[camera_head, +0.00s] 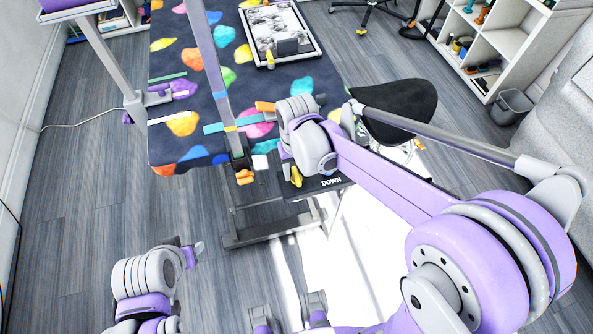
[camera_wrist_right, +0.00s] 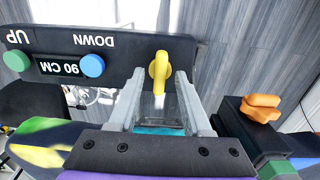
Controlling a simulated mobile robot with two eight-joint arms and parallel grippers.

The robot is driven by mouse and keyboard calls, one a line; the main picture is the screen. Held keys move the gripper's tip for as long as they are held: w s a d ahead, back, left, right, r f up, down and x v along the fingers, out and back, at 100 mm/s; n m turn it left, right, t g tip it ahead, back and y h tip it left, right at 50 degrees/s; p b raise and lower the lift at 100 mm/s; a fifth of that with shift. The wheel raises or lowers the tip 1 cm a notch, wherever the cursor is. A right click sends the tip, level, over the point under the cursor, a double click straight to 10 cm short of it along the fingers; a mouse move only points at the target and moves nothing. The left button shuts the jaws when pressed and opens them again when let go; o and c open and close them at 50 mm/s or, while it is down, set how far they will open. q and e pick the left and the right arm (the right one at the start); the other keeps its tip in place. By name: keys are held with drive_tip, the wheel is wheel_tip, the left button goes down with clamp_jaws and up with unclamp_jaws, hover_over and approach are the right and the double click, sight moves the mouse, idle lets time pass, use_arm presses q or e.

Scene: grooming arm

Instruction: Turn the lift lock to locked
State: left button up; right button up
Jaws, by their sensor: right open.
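The lift lock looks to be the yellow knob (camera_wrist_right: 159,72) on the black control panel (camera_wrist_right: 115,45); its handle appears upright in the right wrist view. The panel carries the words UP and DOWN and a 90 CM display. In the head view the knob (camera_head: 296,178) shows just below my right gripper (camera_head: 288,165). In the wrist view my right gripper (camera_wrist_right: 160,85) is open, with one fingertip on each side of the knob. Contact cannot be told. My left gripper (camera_head: 190,251) is low at the left, away from the panel; its jaws are unclear.
An orange clamp knob (camera_wrist_right: 260,107) on a black block is right of the gripper in the wrist view. A green button (camera_wrist_right: 16,60) and a blue button (camera_wrist_right: 92,66) are on the panel. The patterned grooming table (camera_head: 165,62) and its upright post (camera_head: 207,55) stand close by.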

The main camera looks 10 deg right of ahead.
drive_tip(key=shift+f, duration=0.25)
clamp_jaws()
